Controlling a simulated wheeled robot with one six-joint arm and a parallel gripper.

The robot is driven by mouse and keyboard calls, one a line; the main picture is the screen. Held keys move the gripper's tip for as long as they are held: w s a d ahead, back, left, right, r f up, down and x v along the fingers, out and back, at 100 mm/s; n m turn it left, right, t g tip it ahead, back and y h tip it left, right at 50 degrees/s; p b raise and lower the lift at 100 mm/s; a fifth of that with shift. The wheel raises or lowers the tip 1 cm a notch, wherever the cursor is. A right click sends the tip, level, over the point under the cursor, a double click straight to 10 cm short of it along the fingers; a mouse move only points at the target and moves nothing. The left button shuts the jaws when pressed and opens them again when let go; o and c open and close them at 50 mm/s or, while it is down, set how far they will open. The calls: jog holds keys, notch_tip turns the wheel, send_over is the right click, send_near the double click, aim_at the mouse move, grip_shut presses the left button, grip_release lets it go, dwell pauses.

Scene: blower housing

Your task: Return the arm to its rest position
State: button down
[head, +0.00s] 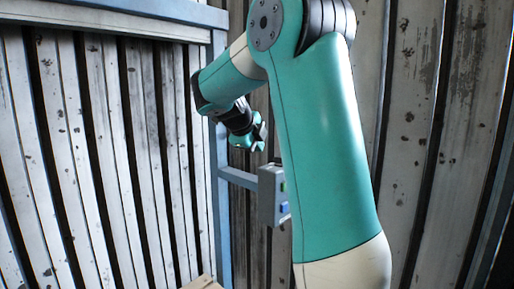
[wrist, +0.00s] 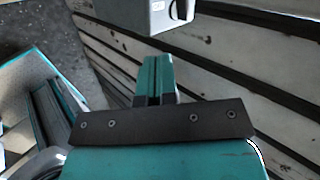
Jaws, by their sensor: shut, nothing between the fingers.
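My arm, teal and cream, rises across the middle of the head view and bends over to the left at the top. My gripper (head: 258,136) is at its end, small and partly turned away, in front of the wall. In the wrist view my gripper (wrist: 153,75) shows its teal fingers together, with nothing between them. A dark bar with screws crosses in front of the camera there. The gripper is clear of any object that I can see.
A grey control box (head: 273,195) with green and blue buttons sits on a blue frame (head: 219,150) below the gripper. A grey box (wrist: 140,14) shows beyond the fingertips in the wrist view. Weathered corrugated walls (head: 90,150) stand close behind. Dark floor (wrist: 50,30) shows at left.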

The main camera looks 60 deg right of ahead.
dwell(0.3)
